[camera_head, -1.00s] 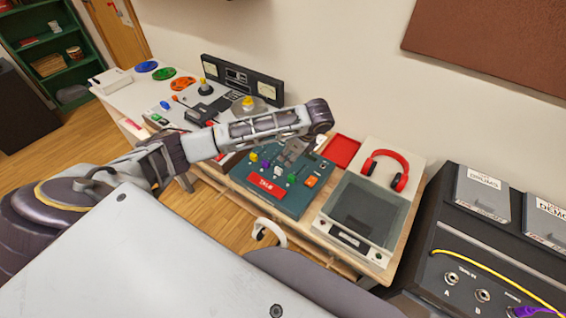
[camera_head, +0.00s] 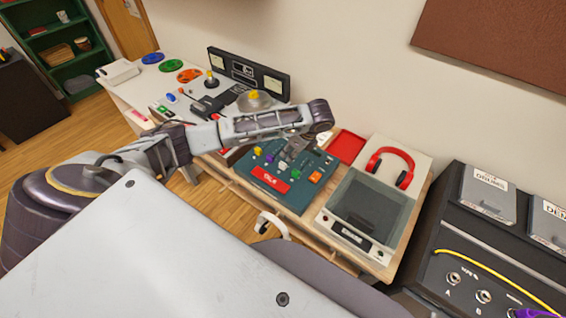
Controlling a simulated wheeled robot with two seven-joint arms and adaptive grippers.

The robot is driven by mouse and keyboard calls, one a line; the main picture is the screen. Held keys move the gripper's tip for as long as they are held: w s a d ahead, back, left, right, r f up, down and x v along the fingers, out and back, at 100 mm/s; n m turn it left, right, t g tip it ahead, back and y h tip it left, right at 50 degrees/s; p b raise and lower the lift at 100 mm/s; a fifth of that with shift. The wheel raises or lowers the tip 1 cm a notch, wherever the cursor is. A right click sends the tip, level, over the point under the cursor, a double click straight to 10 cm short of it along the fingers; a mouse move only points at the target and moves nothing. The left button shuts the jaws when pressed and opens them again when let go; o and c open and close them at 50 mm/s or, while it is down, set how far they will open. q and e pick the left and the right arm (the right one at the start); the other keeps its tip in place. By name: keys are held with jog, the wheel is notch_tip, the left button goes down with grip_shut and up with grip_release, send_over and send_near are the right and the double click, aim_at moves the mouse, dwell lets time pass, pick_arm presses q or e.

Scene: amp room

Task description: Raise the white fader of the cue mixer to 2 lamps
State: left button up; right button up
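The cue mixer (camera_head: 305,197) is a teal box on the wooden bench, with a red label plate (camera_head: 270,180) on its front part. Its coloured fader caps stand in a row: yellow (camera_head: 257,151), purple (camera_head: 269,158), white (camera_head: 281,168) and green (camera_head: 295,174). My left gripper (camera_head: 287,157) points down over the mixer, just behind the white cap. I cannot tell whether it touches the cap or whether its fingers are open. The gripper and forearm hide the back of the mixer, and I cannot make out lit lamps. My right gripper is not in view.
A tape machine with a yellow knob (camera_head: 254,95) stands behind my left forearm.

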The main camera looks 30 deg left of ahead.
aim_at(282, 164)
pick_arm(q)
jog(key=x, duration=1)
jog(key=shift+a+f, duration=0.1)
jog(key=shift+f, duration=0.25)
grip_shut()
